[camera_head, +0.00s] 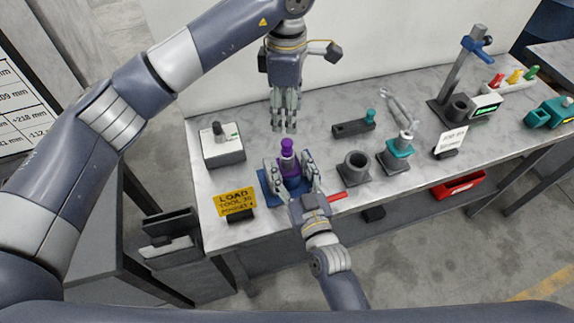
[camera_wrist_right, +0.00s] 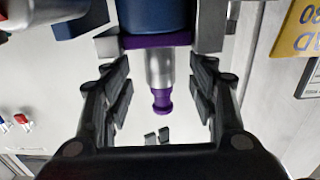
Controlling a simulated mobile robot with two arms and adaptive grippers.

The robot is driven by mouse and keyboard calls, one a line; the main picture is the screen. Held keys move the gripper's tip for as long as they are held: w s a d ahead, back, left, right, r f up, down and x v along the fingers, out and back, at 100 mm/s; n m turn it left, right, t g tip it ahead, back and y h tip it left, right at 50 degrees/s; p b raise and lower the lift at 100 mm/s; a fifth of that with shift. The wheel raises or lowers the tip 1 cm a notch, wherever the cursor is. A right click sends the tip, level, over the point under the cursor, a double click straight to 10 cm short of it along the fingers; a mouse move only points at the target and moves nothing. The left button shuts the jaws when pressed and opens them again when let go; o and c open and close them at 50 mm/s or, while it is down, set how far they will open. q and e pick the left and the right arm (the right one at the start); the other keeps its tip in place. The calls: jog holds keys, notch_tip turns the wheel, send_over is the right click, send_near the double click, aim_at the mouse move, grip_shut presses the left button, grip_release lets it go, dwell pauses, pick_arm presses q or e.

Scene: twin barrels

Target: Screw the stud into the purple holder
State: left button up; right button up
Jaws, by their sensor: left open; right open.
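The purple holder (camera_head: 290,167) stands upright in a blue base (camera_head: 266,185) near the table's front edge. A stud with a silver shank and purple knob (camera_head: 287,145) rises from its top. In the right wrist view the silver shank (camera_wrist_right: 160,68), purple knob (camera_wrist_right: 161,100) and purple rim (camera_wrist_right: 157,41) show in line; how deep the stud sits cannot be told. My right gripper (camera_head: 290,164) is open, its fingers on both sides of the holder and stud, with gaps in the wrist view. My left gripper (camera_head: 284,127) is open and empty, pointing down just above and behind the knob.
A white box with a dark knob (camera_head: 223,145) and a yellow sign (camera_head: 234,201) stand left. A grey cup (camera_head: 355,166), a teal-collared fixture (camera_head: 399,150) and a dark bar with teal knob (camera_head: 353,127) stand right. A red strip (camera_head: 332,197) lies near the right gripper.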

aim_at(289, 163)
jog(key=shift+x, duration=1.95)
jog(key=shift+c, duration=0.3)
grip_shut()
